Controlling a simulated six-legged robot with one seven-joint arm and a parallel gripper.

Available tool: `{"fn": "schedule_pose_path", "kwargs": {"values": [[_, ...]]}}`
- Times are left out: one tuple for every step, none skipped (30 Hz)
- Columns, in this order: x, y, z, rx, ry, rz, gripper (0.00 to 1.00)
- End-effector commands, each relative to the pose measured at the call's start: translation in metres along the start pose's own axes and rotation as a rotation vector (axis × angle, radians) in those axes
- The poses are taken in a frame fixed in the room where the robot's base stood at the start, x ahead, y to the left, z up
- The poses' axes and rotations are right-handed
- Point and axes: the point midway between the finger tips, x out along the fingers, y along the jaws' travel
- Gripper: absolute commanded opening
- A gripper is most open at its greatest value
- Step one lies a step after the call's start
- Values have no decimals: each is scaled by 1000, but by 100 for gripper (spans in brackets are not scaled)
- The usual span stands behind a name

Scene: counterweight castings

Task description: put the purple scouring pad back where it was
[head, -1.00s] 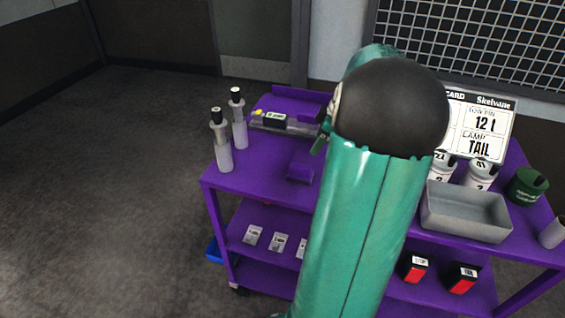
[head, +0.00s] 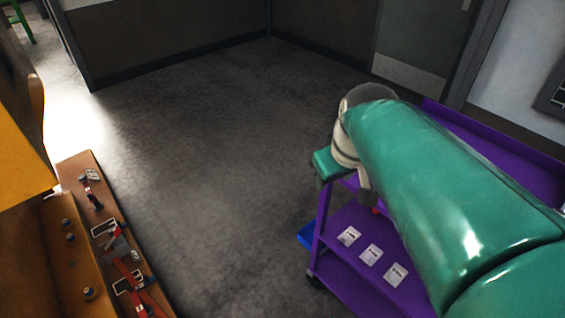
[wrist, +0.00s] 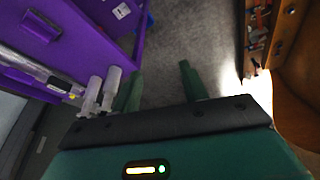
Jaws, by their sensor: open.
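A small purple block (wrist: 40,24), which looks like the scouring pad, lies on the purple cart's top (wrist: 78,52) at the upper left of the wrist view. In the head view my arm hides that part of the cart. My gripper (wrist: 160,87) is open, with bare floor between its two green fingers. It is apart from the block, off to the right of the cart in the wrist view. In the head view the gripper's green body (head: 328,165) shows near the cart's left end, and its fingertips are hard to make out.
The cart's lower shelf (head: 340,222) holds white cards (head: 371,254). A brown tool board (head: 88,178) stands at left. Floor between is clear.

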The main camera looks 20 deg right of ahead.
Motion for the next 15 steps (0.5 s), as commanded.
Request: {"fn": "schedule_pose_path", "kwargs": {"values": [[-6,-22,7,6,29,-1,43],[-8,-32,11,19,44,-2,43],[-10,-44,17,37,63,-5,43],[-12,-52,22,52,76,-10,43],[-13,-60,26,64,88,-14,43],[-14,-68,31,79,102,-21,43],[-15,-73,34,90,113,-26,43],[-15,-77,37,100,120,-31,43],[-16,-81,41,111,128,-36,43],[-16,-83,42,116,133,-39,43],[-16,-85,44,121,137,-41,43],[-16,-86,45,126,138,-43,43],[-16,-86,45,129,139,-44,43],[-16,-87,45,131,139,-44,43],[-16,-87,45,132,139,-44,43]]}}
